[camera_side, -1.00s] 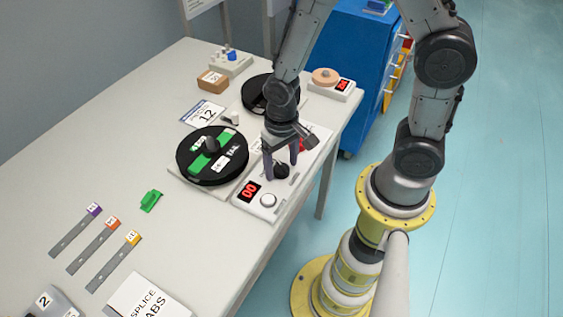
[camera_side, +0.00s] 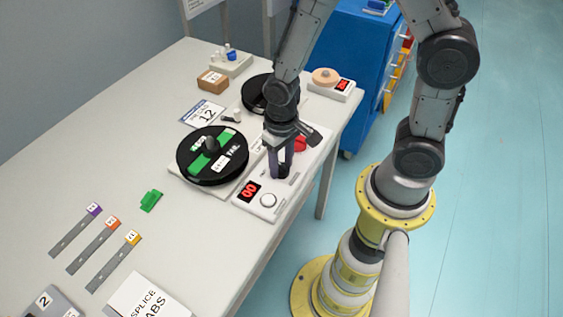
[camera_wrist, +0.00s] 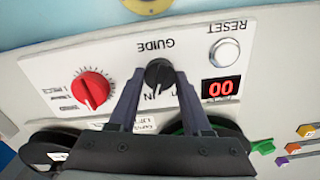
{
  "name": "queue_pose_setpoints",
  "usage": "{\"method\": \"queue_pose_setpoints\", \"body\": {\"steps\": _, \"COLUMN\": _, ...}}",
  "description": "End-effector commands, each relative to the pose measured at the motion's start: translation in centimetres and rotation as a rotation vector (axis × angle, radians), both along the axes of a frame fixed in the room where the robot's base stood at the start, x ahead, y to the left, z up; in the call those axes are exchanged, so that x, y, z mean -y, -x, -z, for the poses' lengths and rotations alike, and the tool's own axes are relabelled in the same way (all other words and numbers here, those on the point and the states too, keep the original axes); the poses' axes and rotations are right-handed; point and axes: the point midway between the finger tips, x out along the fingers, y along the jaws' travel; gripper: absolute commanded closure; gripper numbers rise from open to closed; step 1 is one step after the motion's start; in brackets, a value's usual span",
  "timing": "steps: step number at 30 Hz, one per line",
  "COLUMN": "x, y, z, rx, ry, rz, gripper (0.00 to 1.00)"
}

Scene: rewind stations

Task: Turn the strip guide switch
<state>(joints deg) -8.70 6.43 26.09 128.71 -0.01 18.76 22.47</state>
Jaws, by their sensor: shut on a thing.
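The strip guide switch (camera_wrist: 158,74) is a black knob on a white control panel (camera_wrist: 120,62), under the printed word GUIDE. In the wrist view both fingers of my gripper (camera_wrist: 160,88) reach to its sides and are shut on it. In the side view my gripper (camera_side: 280,172) points down at the panel (camera_side: 262,208) and its fingers hide the knob. The knob's pointer and part of the lettering by it are covered by the fingers.
A black reel with green strip (camera_side: 212,155) stands close to the left.

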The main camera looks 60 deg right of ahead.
Motion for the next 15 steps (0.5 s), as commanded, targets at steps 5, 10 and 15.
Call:
{"method": "queue_pose_setpoints", "body": {"steps": 5, "x": -0.01, "y": -0.06, "z": -0.07, "rx": 0.002, "ry": -0.001, "rz": -0.145, "gripper": 1.00}}
{"method": "queue_pose_setpoints", "body": {"steps": 10, "x": -0.01, "y": -0.08, "z": -0.10, "rx": 0.003, "ry": 0.000, "rz": -0.307, "gripper": 1.00}}
{"method": "queue_pose_setpoints", "body": {"steps": 15, "x": 0.00, "y": -0.05, "z": -0.09, "rx": 0.001, "ry": 0.000, "rz": -0.467, "gripper": 1.00}}
